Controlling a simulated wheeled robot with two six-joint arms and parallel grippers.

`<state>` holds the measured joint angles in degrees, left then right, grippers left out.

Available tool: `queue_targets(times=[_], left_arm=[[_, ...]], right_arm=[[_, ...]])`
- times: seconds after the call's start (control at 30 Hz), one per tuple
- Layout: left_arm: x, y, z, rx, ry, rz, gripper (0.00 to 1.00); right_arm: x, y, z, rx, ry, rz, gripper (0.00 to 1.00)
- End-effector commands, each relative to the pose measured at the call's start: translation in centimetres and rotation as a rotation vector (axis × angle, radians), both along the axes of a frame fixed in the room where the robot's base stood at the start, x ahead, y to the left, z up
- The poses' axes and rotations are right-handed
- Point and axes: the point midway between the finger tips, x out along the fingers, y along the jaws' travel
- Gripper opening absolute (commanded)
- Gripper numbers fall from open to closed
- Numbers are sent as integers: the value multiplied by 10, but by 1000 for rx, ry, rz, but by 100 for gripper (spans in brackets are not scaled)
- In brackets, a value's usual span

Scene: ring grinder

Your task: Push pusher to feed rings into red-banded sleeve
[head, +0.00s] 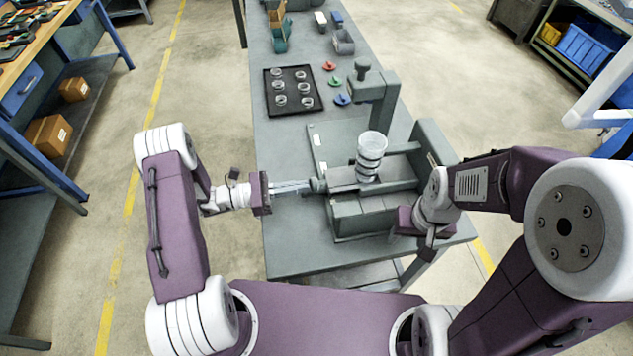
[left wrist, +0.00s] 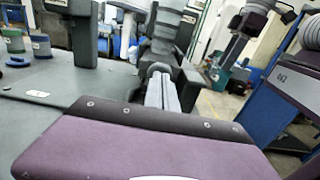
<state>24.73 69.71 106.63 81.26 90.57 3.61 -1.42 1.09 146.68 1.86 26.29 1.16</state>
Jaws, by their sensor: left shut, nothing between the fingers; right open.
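The grey ring grinder (head: 372,215) stands on the bench with a clear, dark-banded ring stack (head: 371,152) upright over its channel. I cannot make out a red band on it. The grey pusher knob (head: 317,185) sticks out of the machine's left end; it also shows in the left wrist view as a dark round end (left wrist: 158,70). My left gripper (head: 308,187) is shut and empty, its tips at or just left of the knob; contact is unclear. Its fingers also show in the left wrist view (left wrist: 161,90). My right gripper (head: 428,245) is open at the machine's right front.
A black tray (head: 270,110) with several clear rings lies further back on the bench (head: 285,240). Red (head: 329,66), green (head: 334,80) and blue (head: 342,100) pieces lie beside it. A grey post (head: 378,92) rises behind the grinder. Bins stand at the far end.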

Motion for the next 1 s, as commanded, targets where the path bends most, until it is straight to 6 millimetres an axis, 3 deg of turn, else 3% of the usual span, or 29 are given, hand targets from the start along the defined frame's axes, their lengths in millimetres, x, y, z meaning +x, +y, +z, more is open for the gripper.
queue_targets(times=[0.23,0.8,1.0], left_arm=[[0,3,0,0,0,2,0],[-13,47,0,1,0,3,0],[-14,48,0,0,0,1,0]], right_arm=[[0,0,0,0,0,0,52],[0,0,-5,0,0,0,52],[0,0,-5,0,0,0,52]])
